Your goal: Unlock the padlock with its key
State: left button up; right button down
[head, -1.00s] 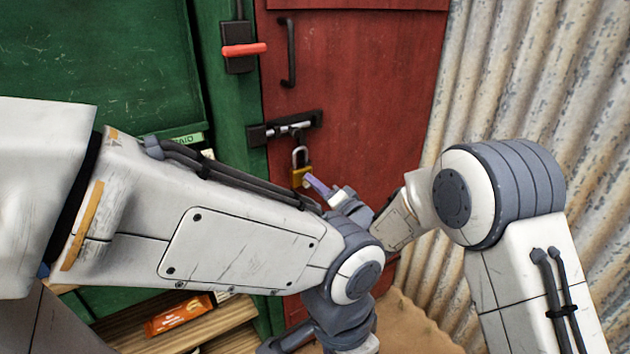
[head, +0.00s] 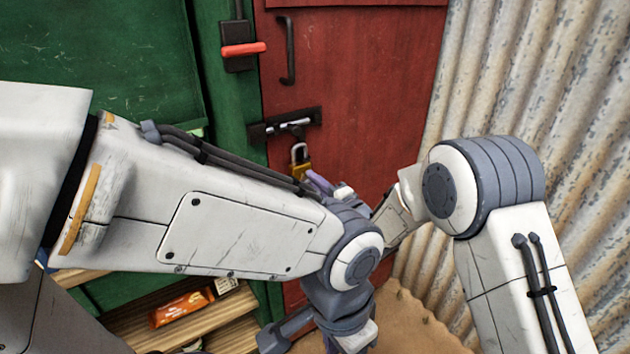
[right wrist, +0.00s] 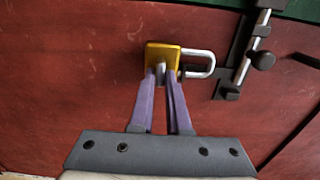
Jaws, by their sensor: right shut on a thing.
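The brass padlock (head: 301,167) with a silver shackle hangs below the black bolt (head: 272,130) on the red door. In the right wrist view the padlock (right wrist: 158,56) is close ahead, its shackle pointing right toward the bolt (right wrist: 245,55). My right gripper (head: 317,181) has its purple fingers at the padlock. In the right wrist view the right gripper (right wrist: 167,82) is shut on a small grey piece, likely the key (right wrist: 160,72), at the padlock's lower face. How deep the key sits is hidden. My left arm crosses the head view; its fingertips do not show.
The red door (head: 370,90) has a black handle (head: 288,50). A red-handled lever (head: 243,48) is on the green frame. A corrugated metal wall (head: 560,90) stands at right. A wooden shelf (head: 215,323) at lower left holds an orange packet (head: 181,308).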

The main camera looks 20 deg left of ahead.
dwell(0.3)
jog(key=c, duration=0.9)
grip_release()
jog(key=b+v, duration=0.1)
jog(key=v, duration=0.9)
jog(key=shift+s+d, duration=0.2)
